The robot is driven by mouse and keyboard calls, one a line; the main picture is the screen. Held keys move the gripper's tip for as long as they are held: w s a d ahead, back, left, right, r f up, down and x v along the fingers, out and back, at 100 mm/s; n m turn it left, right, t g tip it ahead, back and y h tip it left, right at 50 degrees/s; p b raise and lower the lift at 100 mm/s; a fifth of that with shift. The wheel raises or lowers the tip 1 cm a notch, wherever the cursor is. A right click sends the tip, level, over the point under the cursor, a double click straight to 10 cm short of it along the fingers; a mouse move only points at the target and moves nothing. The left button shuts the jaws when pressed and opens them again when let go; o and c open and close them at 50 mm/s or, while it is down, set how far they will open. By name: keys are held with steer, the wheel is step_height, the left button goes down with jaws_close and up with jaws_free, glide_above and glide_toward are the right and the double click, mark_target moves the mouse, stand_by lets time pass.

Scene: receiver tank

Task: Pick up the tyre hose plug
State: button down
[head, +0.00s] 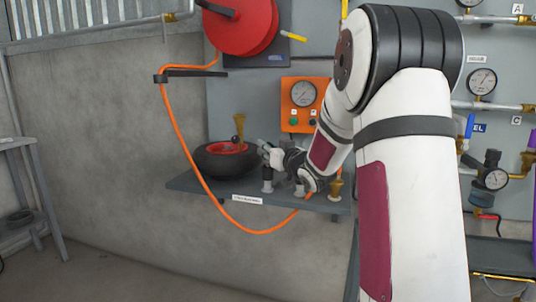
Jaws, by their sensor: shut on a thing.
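An orange hose (179,128) hangs from the red reel (241,25), loops below the shelf and rises to the wrist of my arm, where its end is lost from sight. My gripper (268,157) is low over the shelf, right of the tyre, partly hidden by my own wrist. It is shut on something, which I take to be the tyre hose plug. The plug itself is hidden or too small to make out. A brass fitting (335,188) shows just right of my wrist, partly covered.
The black tyre (208,162) with a red hub lies on the grey shelf (190,184), an upright brass piece (239,131) at it. An orange gauge box (303,104) hangs behind. Pipes and gauges (482,81) fill the right wall. The floor at front left is clear.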

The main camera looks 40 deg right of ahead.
steer(key=s+a+r+p, duration=0.1)
steer(key=s+p, duration=0.2)
steer(key=s, duration=1.3)
steer(key=shift+a+r, duration=0.25)
steer(key=shift+a, duration=0.15)
step_height(320, 180, up, 18)
steer(key=p, duration=1.4)
steer(key=shift+p, duration=0.35)
steer(key=shift+w+r, duration=0.1)
steer(key=w+b, duration=0.2)
steer(key=w, duration=2.8)
steer(key=shift+w+d, duration=0.2)
steer(key=shift+w, duration=0.1)
